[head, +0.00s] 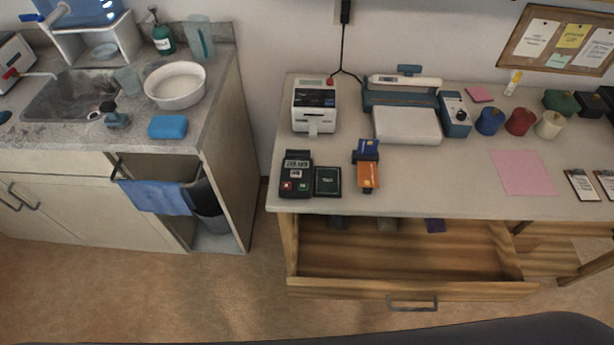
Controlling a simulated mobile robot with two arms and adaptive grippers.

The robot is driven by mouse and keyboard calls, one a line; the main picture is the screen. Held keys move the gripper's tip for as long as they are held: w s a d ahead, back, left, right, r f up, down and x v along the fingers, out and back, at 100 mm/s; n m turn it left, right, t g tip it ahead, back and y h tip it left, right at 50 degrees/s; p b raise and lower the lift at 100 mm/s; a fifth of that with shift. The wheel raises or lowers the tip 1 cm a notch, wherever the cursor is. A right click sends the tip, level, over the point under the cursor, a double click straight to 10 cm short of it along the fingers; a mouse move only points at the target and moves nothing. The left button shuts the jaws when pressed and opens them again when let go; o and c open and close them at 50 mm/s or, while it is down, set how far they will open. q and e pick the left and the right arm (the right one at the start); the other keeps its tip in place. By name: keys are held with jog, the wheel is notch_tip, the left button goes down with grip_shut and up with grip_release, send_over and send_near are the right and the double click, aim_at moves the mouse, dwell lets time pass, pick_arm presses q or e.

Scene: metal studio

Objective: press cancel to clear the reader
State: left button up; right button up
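A dark card reader (296,174) lies near the left front part of the desk top. It has a lit display (297,163) with digits too small to read surely. A red key (286,187) is at its lower left and a green key (302,187) is to the right of that. I cannot read the key labels. Nothing covers the reader. Neither of my grippers is in the head view.
A black pad with a green face (328,181) lies just right of the reader. An orange card (368,175) and a blue card (368,147) are on a dark holder. A label printer (314,108) stands behind. The wooden drawer (400,289) below the desk (440,195) is pulled open.

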pick_arm(q)
jog(key=shift+c, duration=0.6)
grip_shut()
jog(key=shift+a, duration=0.1)
dwell(0.6)
